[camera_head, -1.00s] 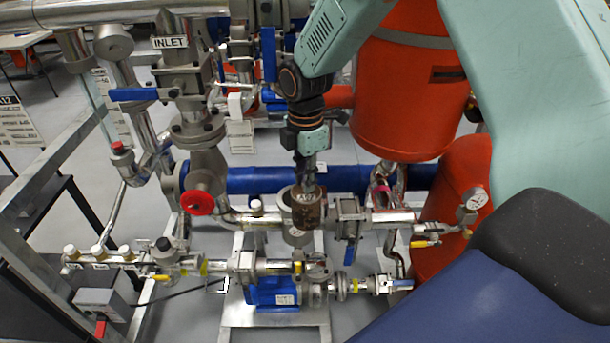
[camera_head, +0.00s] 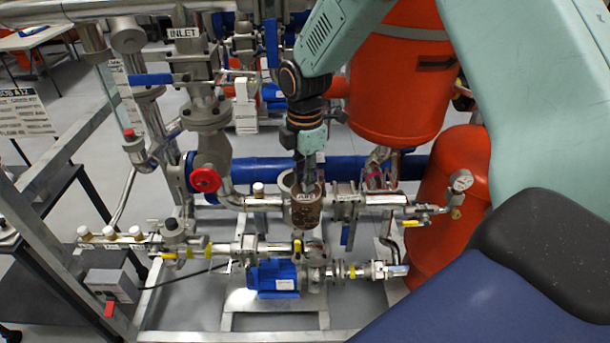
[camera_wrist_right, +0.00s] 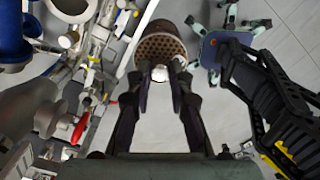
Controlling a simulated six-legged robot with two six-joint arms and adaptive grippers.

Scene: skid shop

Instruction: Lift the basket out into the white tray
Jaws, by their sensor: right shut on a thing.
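The basket (camera_head: 307,214) is a rusty brown, perforated cylinder with a small pale tag. It hangs below my right gripper (camera_head: 306,184), in front of the grey open-topped strainer housing (camera_head: 287,184). In the head view it overlaps the housing; I cannot tell the exact gap. In the right wrist view, the basket's perforated face (camera_wrist_right: 161,47) shows just beyond my right gripper (camera_wrist_right: 161,70), whose fingers are shut on its upper part, with a small white piece between them. The exact grip is hard to see. My left gripper and the white tray are not in view.
Pipework with a red valve handwheel (camera_head: 205,180) is left of the basket. A blue pump (camera_head: 273,277) sits below it. A pressure gauge (camera_head: 461,180) and orange tanks (camera_head: 400,85) stand to the right. Grey floor is open at the lower left of the pump.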

